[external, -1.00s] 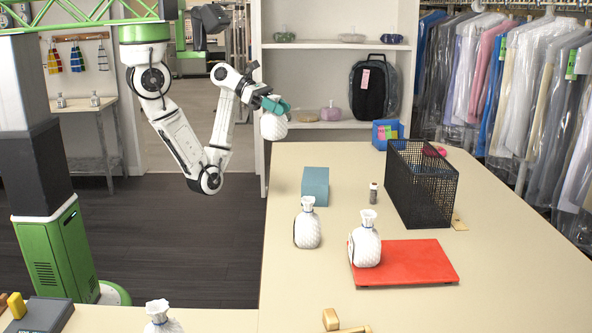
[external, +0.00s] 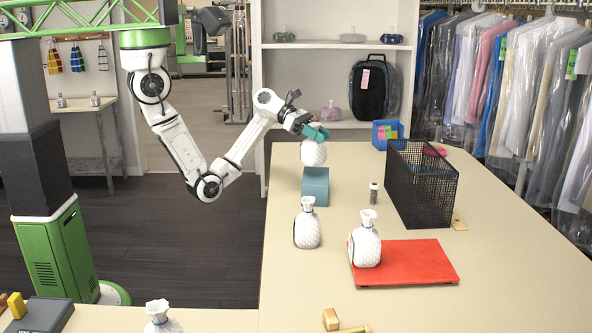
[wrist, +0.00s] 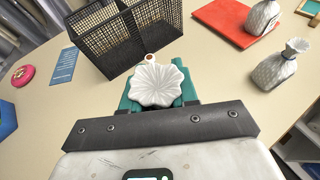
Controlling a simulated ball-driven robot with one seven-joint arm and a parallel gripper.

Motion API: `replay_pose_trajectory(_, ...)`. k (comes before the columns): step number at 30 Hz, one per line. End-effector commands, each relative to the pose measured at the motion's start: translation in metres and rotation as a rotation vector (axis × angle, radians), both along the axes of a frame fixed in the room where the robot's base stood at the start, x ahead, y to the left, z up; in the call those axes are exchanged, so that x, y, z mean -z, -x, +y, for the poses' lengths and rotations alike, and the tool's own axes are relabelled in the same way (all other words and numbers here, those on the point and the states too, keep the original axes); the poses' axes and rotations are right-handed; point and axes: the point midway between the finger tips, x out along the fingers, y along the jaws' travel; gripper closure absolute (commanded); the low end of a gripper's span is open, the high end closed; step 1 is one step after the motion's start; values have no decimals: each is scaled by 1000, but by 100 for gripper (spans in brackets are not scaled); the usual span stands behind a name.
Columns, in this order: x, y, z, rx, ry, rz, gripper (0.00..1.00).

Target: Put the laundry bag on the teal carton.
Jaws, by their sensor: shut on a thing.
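My gripper (external: 316,132) is shut on a white laundry bag (external: 313,153), which hangs below the teal fingers. In the external view the bag appears just above the top of the teal carton (external: 315,186) on the table; I cannot tell whether they touch. In the wrist view the held bag's gathered top (wrist: 158,84) shows between the fingers (wrist: 160,90), and the carton is hidden. Other white bags stand on the table: one (external: 307,228) in front of the carton, and one (external: 365,244) on the red board. Another bag (external: 162,318) shows at the bottom edge.
A red board (external: 425,262) lies nearer the front. A blue bin (external: 386,133) is at the table's back. Table between the carton and the board is partly clear.

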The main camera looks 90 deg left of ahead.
Motion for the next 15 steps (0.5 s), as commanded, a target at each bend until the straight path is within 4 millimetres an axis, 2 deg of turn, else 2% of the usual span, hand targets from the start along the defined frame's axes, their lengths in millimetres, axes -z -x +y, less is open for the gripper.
replay_pose_trajectory(4,11,-8,0,1,0,3,100)
replay_pose_trajectory(9,36,-7,1,0,1,4,100)
replay_pose_trajectory(15,39,-8,1,-1,0,0,100)
